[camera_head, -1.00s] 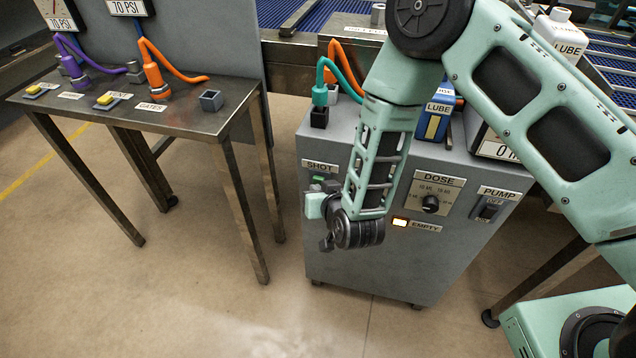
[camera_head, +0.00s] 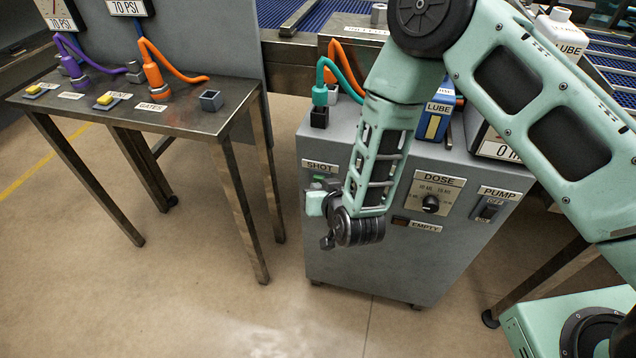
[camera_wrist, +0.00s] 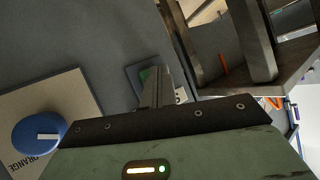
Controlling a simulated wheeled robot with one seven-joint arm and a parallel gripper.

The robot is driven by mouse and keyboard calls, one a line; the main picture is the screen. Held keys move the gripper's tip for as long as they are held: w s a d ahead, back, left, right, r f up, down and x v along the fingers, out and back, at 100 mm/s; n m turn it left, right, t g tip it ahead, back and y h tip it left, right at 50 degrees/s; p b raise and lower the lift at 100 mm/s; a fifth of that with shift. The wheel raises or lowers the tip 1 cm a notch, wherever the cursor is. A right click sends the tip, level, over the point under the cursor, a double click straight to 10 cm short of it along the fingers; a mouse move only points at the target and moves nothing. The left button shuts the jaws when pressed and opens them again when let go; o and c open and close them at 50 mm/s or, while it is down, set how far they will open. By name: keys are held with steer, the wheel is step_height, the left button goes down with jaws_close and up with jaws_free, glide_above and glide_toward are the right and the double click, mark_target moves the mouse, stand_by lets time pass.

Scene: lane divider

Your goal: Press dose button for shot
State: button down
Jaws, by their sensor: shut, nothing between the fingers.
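The green dose button (camera_head: 319,181) is on the front of the grey cabinet (camera_head: 390,270), just under the SHOT label (camera_head: 319,166). In the wrist view, part of the green button (camera_wrist: 148,74) shows on its dark plate, partly hidden behind my fingers. My gripper (camera_wrist: 153,86) is shut and empty, with its fingertips at the button. I cannot tell whether they touch it. In the head view my gripper (camera_head: 316,203) is largely hidden by my wrist, just below the button.
The DOSE dial (camera_head: 430,204), PUMP switch (camera_head: 489,208) and dark EMPTY lamp (camera_head: 400,221) are right of my wrist. A metal table (camera_head: 180,112) stands left. Floor in front is clear.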

steer(key=shift+s+a, duration=0.3)
steer(key=shift+s, duration=0.5)
steer(key=shift+s+a, duration=0.3)
steer(key=shift+s, duration=0.5)
steer(key=shift+s+a, duration=0.25)
steer(key=shift+s, duration=0.5)
steer(key=shift+s+a, duration=0.3)
steer(key=shift+s, duration=0.5)
steer(key=s+a+r+n+g+y+p, duration=0.1)
steer(key=s+r+n+g, duration=0.15)
steer(key=r, duration=0.45)
steer(key=s+a+r+n+g+y+p, duration=0.1)
steer(key=s+r+g, duration=0.25)
steer(key=r, duration=0.45)
steer(key=s+d+r+n+g+h+p, duration=0.2)
steer(key=s+d+r+g+h, duration=0.3)
steer(key=s+d+r, duration=0.8)
steer(key=s+d+n, duration=0.1)
steer(key=s, duration=0.2)
steer(key=shift+r+g, duration=0.35)
steer(key=shift+g, duration=0.05)
